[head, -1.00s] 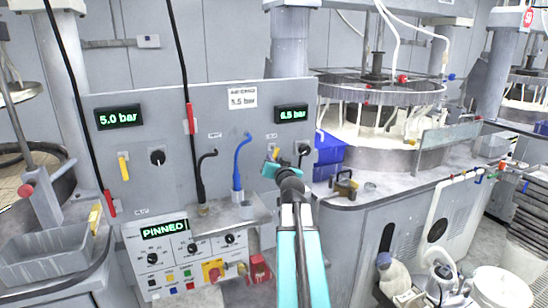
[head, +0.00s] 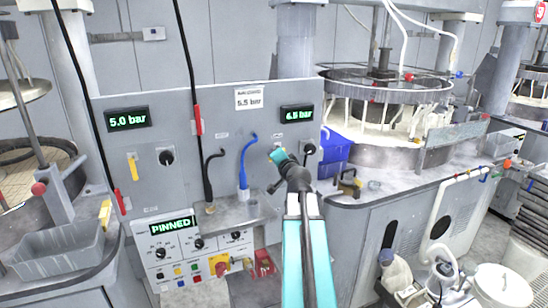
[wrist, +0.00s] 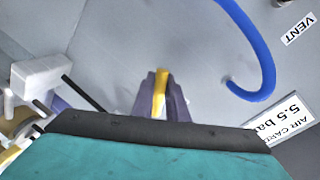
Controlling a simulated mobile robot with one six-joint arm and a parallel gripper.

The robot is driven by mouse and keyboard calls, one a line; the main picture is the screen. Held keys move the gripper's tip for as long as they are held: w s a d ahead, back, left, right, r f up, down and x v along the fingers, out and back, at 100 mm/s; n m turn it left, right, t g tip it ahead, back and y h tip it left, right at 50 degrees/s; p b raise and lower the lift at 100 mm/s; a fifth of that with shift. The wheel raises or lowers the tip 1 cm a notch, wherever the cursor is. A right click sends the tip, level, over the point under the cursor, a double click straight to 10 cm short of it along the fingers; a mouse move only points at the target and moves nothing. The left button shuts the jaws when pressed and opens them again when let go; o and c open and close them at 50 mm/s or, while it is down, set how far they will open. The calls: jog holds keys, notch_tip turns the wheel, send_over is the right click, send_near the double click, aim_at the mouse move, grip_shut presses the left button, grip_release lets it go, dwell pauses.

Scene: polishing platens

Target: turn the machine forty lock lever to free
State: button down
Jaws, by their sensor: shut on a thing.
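A yellow lever (wrist: 160,92) stands between the two dark fingers of my gripper (wrist: 161,98) in the wrist view, and the fingers are shut on it. In the head view my teal gripper (head: 279,156) is at the right part of the grey panel, below the 6.5 bar display (head: 297,115). There it covers most of the lever, so the lever's angle is hard to read. A second yellow lever (head: 133,166) hangs nearly straight down on the panel's left part, away from my gripper. The lower display (head: 172,224) reads PINNED.
A blue hose (head: 244,165) curves close left of my gripper, and a black hose (head: 208,176) is further left. A black knob (head: 310,148) is just right of it. Blue bins (head: 335,147) and a polishing machine (head: 385,105) stand to the right.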

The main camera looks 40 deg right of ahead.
jog(key=shift+w+r, duration=0.1)
jog(key=shift+r, duration=0.2)
jog(key=c, duration=1.7)
grip_release()
jog(key=shift+w+f, duration=0.1)
jog(key=shift+f, duration=0.05)
jog(key=shift+c, duration=0.2)
jog(key=shift+s+f, duration=0.1)
jog(key=shift+s, duration=0.1)
jog(key=shift+s+a, duration=0.25)
jog(key=shift+s, duration=0.15)
jog(key=b+v, duration=0.7)
jog(key=shift+s+b, duration=0.4)
